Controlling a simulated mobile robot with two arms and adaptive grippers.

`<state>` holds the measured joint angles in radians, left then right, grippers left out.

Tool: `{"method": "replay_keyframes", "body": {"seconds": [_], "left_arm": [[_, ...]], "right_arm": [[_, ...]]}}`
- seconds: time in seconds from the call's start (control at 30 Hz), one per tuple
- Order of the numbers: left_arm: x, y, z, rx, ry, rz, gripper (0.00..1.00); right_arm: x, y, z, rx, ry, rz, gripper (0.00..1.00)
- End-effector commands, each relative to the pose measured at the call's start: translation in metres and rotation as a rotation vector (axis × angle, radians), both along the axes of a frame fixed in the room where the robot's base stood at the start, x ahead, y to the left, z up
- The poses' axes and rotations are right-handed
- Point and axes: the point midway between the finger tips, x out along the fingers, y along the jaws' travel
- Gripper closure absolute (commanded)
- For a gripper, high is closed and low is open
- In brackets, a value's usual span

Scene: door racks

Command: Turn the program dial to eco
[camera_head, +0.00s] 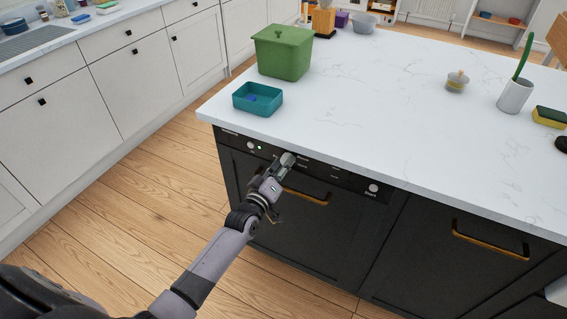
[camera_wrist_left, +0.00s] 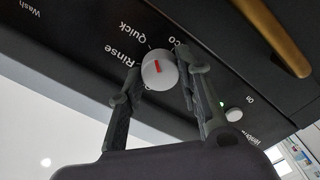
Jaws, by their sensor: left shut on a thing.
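The program dial (camera_wrist_left: 160,72) is a round white knob with a red mark, on the black control panel (camera_wrist_left: 85,50) of the dishwasher. In the left wrist view its red mark points to the picture's top, roughly between the "Quick" label and a partly hidden label ending in "co". I cannot tell exactly which label it meets. "Rinse" and "Wash" labels lie further left. My left gripper (camera_head: 287,161) is shut on the dial, one finger on each side. In the head view the gripper hides the dial. My right gripper is not in view.
A white button with a green light (camera_wrist_left: 233,114) is beside the dial. A Start button (camera_head: 374,188) is at the panel's right. The dishwasher handle (camera_head: 306,197) is below. The white countertop (camera_head: 370,110) overhangs the panel, with a teal tray (camera_head: 270,108) and green bin (camera_head: 283,55) on it.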

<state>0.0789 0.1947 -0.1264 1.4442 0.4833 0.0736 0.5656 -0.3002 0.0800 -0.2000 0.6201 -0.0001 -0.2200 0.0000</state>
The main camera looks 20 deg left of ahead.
Motion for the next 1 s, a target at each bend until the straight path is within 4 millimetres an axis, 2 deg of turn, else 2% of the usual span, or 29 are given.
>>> {"method": "replay_keyframes", "body": {"seconds": [0.6, 1.0], "left_arm": [[-0.001, -0.001, -0.002, 0.567, -0.038, -0.002, 0.96], [-0.001, 0.0, -0.003, 0.791, -0.057, -0.002, 0.96]], "right_arm": [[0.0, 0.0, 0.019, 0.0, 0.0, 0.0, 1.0], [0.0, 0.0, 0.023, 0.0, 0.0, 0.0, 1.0]]}}
